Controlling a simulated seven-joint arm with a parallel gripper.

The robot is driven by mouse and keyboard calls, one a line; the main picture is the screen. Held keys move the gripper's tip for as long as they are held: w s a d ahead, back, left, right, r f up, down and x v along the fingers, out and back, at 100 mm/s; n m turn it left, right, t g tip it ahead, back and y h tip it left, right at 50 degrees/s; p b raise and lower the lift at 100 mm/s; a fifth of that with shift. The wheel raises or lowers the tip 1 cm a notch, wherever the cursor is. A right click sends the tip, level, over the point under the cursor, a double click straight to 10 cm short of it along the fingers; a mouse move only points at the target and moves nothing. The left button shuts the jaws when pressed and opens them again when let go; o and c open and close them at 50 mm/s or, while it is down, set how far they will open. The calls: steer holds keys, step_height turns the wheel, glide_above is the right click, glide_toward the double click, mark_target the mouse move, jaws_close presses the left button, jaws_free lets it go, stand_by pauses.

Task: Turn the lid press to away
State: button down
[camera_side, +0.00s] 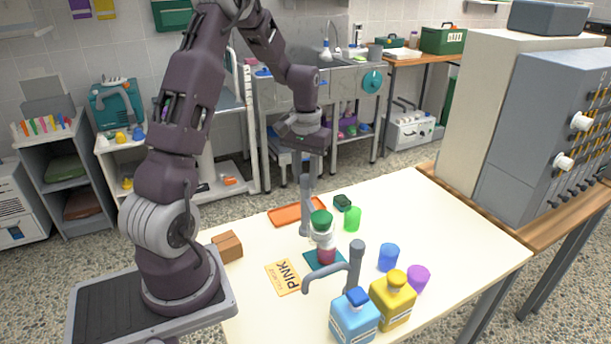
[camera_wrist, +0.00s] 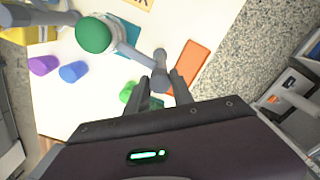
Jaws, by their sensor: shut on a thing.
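The lid press shows as a grey upright handle (camera_side: 305,213) with a grey arm reaching to a pale ring and a round green top (camera_side: 321,218). The green top also shows in the wrist view (camera_wrist: 93,35). A container with pink contents (camera_side: 326,255) stands under it on a teal mat (camera_side: 312,259). My gripper (camera_side: 308,180) points down at the top of the handle. In the wrist view, the fingers of my gripper (camera_wrist: 164,82) are on either side of the grey handle (camera_wrist: 160,57), shut on it. The contact itself is partly hidden.
An orange tray (camera_side: 290,214), a dark green block (camera_side: 343,202) and a green cup (camera_side: 353,219) lie close behind. A grey curved spout (camera_side: 355,262), blue cup (camera_side: 388,257), purple cup (camera_side: 418,278) and blue and yellow bottles (camera_side: 392,302) stand in front. A PINK card (camera_side: 284,277) lies left.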

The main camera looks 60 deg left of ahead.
steer(key=m, duration=1.2)
steer(key=shift+m, duration=2.1)
steer(key=c, duration=1.1)
jaws_free()
